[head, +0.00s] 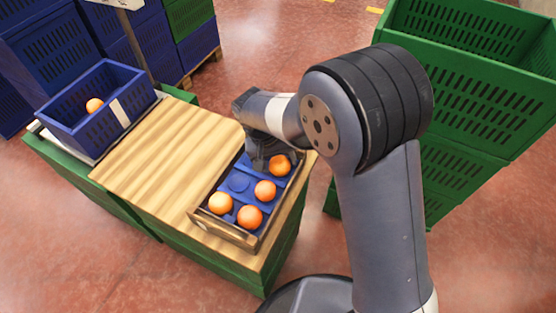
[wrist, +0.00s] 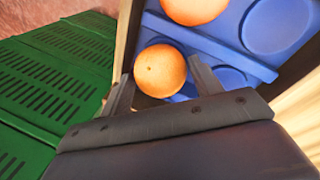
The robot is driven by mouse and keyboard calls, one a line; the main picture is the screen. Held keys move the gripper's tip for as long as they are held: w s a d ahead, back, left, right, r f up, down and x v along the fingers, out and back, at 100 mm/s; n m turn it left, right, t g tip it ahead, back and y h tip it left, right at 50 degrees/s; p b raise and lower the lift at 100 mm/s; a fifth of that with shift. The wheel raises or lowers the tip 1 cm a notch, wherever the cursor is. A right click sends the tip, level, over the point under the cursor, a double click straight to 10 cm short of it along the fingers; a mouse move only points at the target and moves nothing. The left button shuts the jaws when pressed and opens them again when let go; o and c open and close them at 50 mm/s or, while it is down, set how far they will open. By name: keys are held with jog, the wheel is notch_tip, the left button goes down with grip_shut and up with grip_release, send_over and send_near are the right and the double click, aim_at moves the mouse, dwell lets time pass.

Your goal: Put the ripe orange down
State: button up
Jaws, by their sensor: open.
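The ripe orange (wrist: 160,70) lies in the corner compartment of the blue tray insert (wrist: 235,54), between the fingers of my gripper (wrist: 161,88). The fingers are apart, one on each side of it; whether either touches it I cannot tell. In the head view this orange (head: 280,165) sits at the far right of the wooden-sided tray (head: 225,232), and my gripper (head: 256,160) is low over that end, its fingers mostly hidden. Several other oranges lie in the tray, one (head: 265,190) directly nearer. A round recess (head: 238,183) beside it is empty.
A blue crate (head: 92,125) with one orange (head: 94,105) stands at the table's left end. The wooden tabletop (head: 150,150) between crate and tray is clear. Green crates (head: 470,110) stand to the right, close beyond the tray. Blue crates (head: 50,55) are stacked behind.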

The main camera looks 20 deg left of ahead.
aim_at(280, 159)
jog(key=p+v, duration=0.2)
jog(key=v, duration=0.9)
jog(key=shift+r, duration=0.35)
jog(key=shift+s+a, duration=0.1)
dwell(1.7)
jog(key=b+x, duration=0.2)
jog(key=x, duration=1)
jog(key=shift+f, duration=0.1)
jog(key=shift+w+d+v, duration=0.1)
jog(key=shift+d+v, duration=0.1)
jog(key=shift+v, duration=0.7)
jog(key=shift+w+d+v, duration=0.1)
jog(key=shift+d+v, duration=0.1)
jog(key=shift+v, duration=0.75)
